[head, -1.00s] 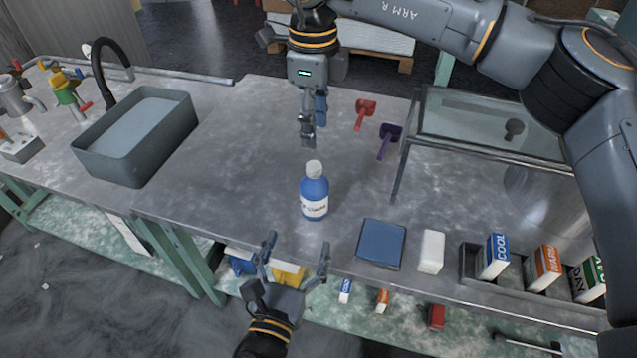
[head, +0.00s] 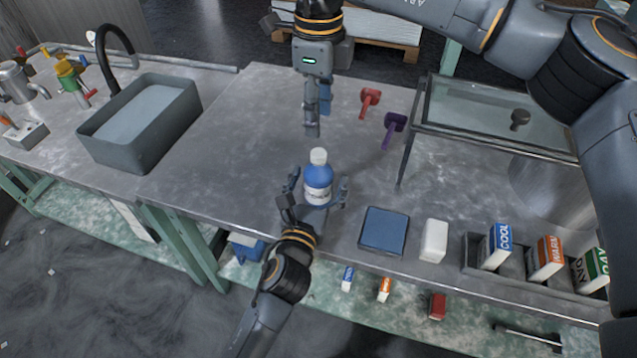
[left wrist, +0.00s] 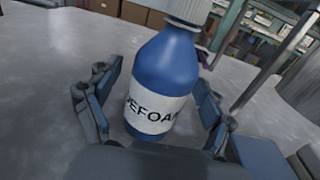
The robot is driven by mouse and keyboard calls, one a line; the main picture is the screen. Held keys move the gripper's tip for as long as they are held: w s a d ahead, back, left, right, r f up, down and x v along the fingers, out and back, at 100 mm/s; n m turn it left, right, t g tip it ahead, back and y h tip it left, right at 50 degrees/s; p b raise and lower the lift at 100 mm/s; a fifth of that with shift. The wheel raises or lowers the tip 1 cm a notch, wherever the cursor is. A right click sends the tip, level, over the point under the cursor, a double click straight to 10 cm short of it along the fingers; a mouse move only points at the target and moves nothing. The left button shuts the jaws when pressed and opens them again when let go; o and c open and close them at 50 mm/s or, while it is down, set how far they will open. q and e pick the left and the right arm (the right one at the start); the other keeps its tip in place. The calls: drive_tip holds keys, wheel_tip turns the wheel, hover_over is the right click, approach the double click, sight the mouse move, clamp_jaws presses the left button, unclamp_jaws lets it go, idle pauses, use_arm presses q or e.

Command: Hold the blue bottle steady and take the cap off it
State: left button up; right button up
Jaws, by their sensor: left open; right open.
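The blue bottle (head: 318,186) stands upright on the grey bench in the head view, with its white cap (head: 318,157) on top. It fills the middle of the left wrist view (left wrist: 163,75), where its white label reads partly "DEFOA". My left gripper (head: 319,186) is open, with one finger on each side of the bottle's body. In the left wrist view a gap shows between each finger and the bottle. My right gripper (head: 312,130) is open, pointing down above the bench, behind the bottle and a little above its cap in the picture.
A red tool (head: 369,101) and a purple tool (head: 393,129) lie right of my right gripper. A glass-topped stand (head: 480,115) is at the right. A blue pad (head: 383,231), a white block (head: 434,240) and boxes (head: 545,258) line the front edge.

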sight(318, 153)
use_arm(q)
drive_tip(key=shift+c, duration=0.4)
clamp_jaws()
use_arm(e)
drive_tip(key=m, duration=1.1)
drive_tip(key=shift+m, duration=0.4)
drive_tip(key=m, duration=1)
drive_tip(key=shift+f+m, duration=0.3)
drive_tip(key=shift+m, duration=0.1)
wheel_tip(318, 153, down, 7)
drive_tip(key=shift+f, duration=0.2)
